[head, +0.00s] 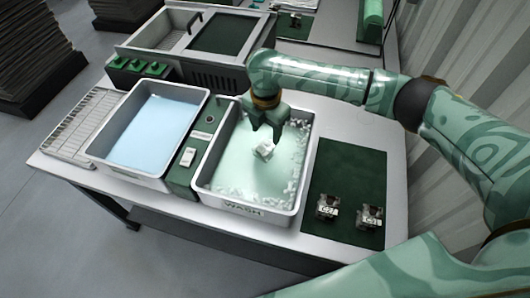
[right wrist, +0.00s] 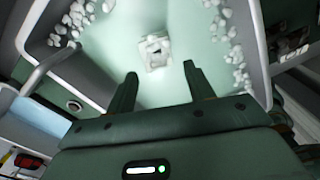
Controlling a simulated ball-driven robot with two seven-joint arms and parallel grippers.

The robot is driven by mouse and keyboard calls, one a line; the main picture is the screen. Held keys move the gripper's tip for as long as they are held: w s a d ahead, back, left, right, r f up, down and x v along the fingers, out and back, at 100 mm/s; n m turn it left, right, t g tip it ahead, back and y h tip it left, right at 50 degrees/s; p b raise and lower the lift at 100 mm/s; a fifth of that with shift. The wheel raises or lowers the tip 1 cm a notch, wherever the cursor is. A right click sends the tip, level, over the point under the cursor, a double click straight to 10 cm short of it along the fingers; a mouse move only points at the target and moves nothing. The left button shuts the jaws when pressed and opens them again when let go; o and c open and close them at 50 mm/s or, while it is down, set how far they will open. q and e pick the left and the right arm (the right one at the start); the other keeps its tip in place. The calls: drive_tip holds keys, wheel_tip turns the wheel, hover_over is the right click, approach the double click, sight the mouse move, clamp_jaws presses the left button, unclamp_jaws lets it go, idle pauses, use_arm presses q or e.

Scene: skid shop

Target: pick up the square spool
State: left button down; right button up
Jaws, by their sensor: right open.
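The square spool looks to be the small pale block (head: 264,150) in the wash basin (head: 240,210), which holds pale green liquid with white foam lumps along its edges. It also shows in the right wrist view (right wrist: 155,52) as a whitish square with a dark opening, lying at a slant. My right gripper (head: 266,136) is over the basin, close to the block. In the right wrist view its two fingers (right wrist: 158,80) are apart, with the block beyond their tips and nothing between them. My left gripper is not in view.
A basin of bluish liquid (head: 150,134) stands left of the wash basin, with a wire rack (head: 85,120) farther left. Two metal blocks with labels (head: 327,206) (head: 370,217) sit on a dark green mat (head: 345,175) at right. Basin walls surround the block.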

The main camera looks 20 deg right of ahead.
sight(264, 147)
wheel_tip(264, 147, down, 4)
drive_tip(key=shift+r+b, duration=0.15)
drive_tip(key=shift+b, duration=0.4)
drive_tip(key=shift+f, duration=0.35)
drive_tip(key=f+b, duration=0.2)
drive_tip(key=f, duration=0.1)
drive_tip(key=f+b, duration=0.1)
drive_tip(key=f, duration=0.1)
drive_tip(key=shift+w+a+b, duration=0.15)
drive_tip(key=shift+w+b, duration=0.15)
drive_tip(key=shift+w, duration=0.05)
drive_tip(key=shift+s+r, duration=0.1)
drive_tip(key=shift+r, duration=0.05)
drive_tip(key=shift+c, duration=0.3)
drive_tip(key=c, duration=0.7)
